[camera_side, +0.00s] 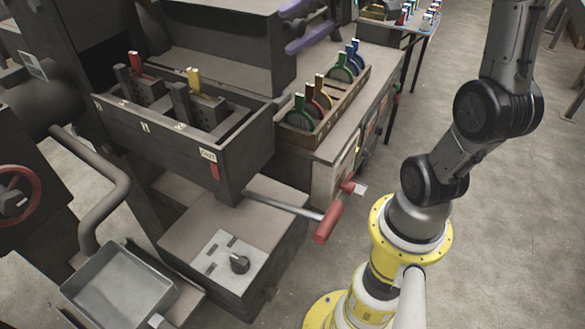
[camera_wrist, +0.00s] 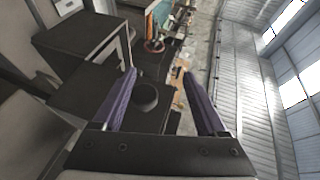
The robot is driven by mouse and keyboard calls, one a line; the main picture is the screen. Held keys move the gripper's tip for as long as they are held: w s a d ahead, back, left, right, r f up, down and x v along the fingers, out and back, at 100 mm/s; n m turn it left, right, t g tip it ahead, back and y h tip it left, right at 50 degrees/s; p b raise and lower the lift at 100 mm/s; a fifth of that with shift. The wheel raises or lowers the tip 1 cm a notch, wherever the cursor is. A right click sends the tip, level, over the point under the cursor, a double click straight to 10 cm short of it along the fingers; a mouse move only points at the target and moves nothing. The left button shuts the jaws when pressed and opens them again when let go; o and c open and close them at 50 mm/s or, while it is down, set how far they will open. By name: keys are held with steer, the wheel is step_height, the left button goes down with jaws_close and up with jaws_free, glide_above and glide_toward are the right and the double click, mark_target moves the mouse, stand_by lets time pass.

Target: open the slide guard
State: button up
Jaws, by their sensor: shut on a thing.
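My gripper (camera_side: 287,30) shows at the top of the side view as two purple fingers pointing left at the right end of a large dark housing (camera_side: 225,50). In the wrist view, the purple fingers of my gripper (camera_wrist: 160,75) stand apart on either side of a dark round knob (camera_wrist: 147,97). The gripper is shut on this knob, though the contact is hard to see. The slide guard is hard to tell apart from the dark machine parts; a dark box (camera_wrist: 72,60) with an edge frame shows left of the fingers in the wrist view.
A wooden rack (camera_side: 295,142) of coloured ring-shaped pieces stands below my gripper. A dark bin (camera_side: 240,155) with red and yellow handled blocks is at left. A red-handled lever (camera_side: 327,222) juts out in front. A metal tray (camera_side: 118,285) is at lower left. Open floor lies at right.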

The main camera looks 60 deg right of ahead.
steer(key=shift+a+f+n+g+h, duration=0.35)
steer(key=shift+a+f+n+h, duration=0.5)
steer(key=shift+a+f+h, duration=1.85)
steer(key=shift+a+f+n+g+h, duration=0.35)
steer(key=shift+a+f+n+h, duration=0.5)
steer(key=shift+a+h, duration=3.6)
steer(key=d+v, duration=0.1)
steer(key=v, duration=1.2)
steer(key=s+a+f+n+g+y, duration=0.1)
steer(key=f+n+g, duration=0.2)
steer(key=f, duration=1)
steer(key=s+a+f+n+g+y, duration=0.1)
steer(key=f+n, duration=0.4)
steer(key=f, duration=0.8)
steer(key=shift+s+f+g, duration=0.4)
steer(key=shift+s+g, duration=0.2)
steer(key=shift+g, duration=0.4)
